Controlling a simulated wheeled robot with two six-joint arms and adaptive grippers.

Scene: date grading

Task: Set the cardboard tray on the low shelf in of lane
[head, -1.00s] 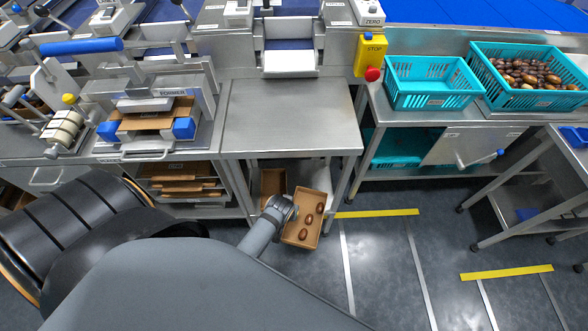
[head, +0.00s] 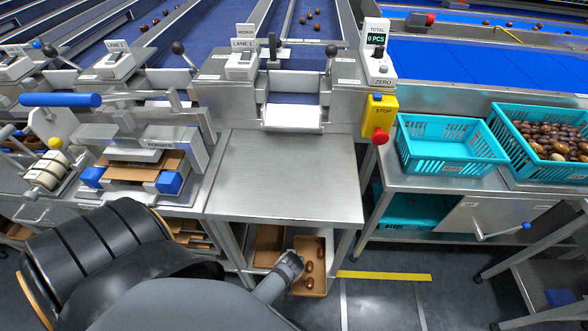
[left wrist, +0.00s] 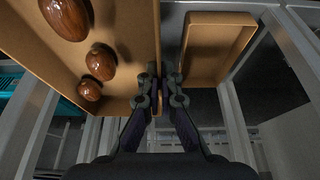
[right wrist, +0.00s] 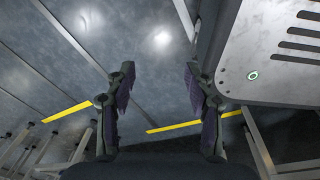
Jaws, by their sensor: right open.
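A cardboard tray (head: 321,245) with three brown dates (head: 309,267) in it is under the front edge of the steel table of the lane. It also shows at the left in the left wrist view (left wrist: 120,45). My left gripper (left wrist: 160,92) is shut on the tray's side wall. A second cardboard tray (head: 268,243), empty, lies beside it under the table and shows at the right in the left wrist view (left wrist: 215,50). The low shelf is mostly hidden, and I cannot tell whether the held tray touches it. My right gripper (right wrist: 160,85) is open and empty above the floor.
The steel table (head: 285,170) above the trays is bare, and its legs flank them. A teal crate (head: 450,145) and a date-filled crate (head: 545,145) stand at the right. A tray former (head: 140,165) stands at the left. Yellow-marked floor (head: 385,275) is clear.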

